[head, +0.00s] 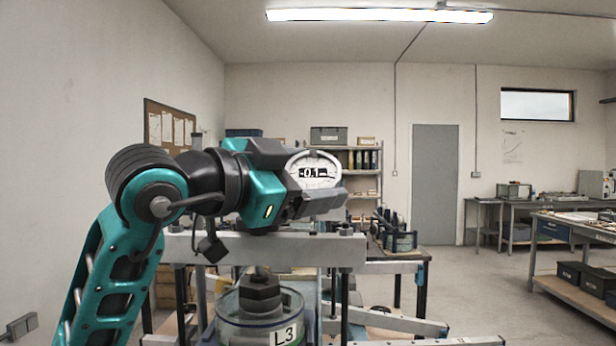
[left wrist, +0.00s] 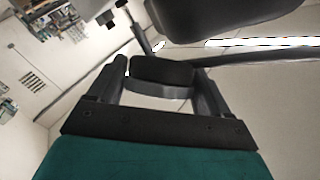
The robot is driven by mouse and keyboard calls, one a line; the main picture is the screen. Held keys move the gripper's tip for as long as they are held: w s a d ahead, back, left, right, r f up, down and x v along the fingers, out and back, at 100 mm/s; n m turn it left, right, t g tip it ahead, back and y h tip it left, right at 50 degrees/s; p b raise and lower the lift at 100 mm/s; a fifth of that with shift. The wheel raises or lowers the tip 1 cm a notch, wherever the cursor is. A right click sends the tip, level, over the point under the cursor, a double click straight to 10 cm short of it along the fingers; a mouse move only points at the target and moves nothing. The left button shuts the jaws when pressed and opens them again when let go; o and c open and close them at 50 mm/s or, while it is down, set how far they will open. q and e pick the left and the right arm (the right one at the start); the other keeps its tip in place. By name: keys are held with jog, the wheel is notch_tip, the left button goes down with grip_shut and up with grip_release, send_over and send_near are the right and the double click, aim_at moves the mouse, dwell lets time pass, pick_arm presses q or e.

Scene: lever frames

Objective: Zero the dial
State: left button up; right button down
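The dial (head: 328,164) is a round gauge with a pale face, and its display seems to read about -0.1. It sits above the metal frame near the picture's middle. My left gripper (head: 301,190) is right at the dial in the head view, with its fingers at the dial's left and lower edges, hiding part of it. In the left wrist view, the two fingers (left wrist: 163,88) stand apart with a dark block between them, likely part of the dial. Whether they press on it I cannot tell. My right gripper is not in view.
A metal beam (head: 290,250) runs below the gripper. Under it stands a clear-walled cylinder with a black nut on top and an L3 label (head: 287,335). A workbench (head: 575,228) stands at the right, shelves (head: 362,160) and a grey door (head: 434,180) at the back.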

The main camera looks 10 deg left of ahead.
pick_arm(q)
jog(key=c, duration=0.5)
jog(key=shift+m+g+h, duration=0.5)
jog(key=shift+m+g, duration=0.3)
jog(key=shift+m, duration=0.2)
jog(key=o, duration=1)
jog(key=shift+c, duration=0.2)
jog(key=b+v, duration=0.2)
jog(key=v, duration=1.1)
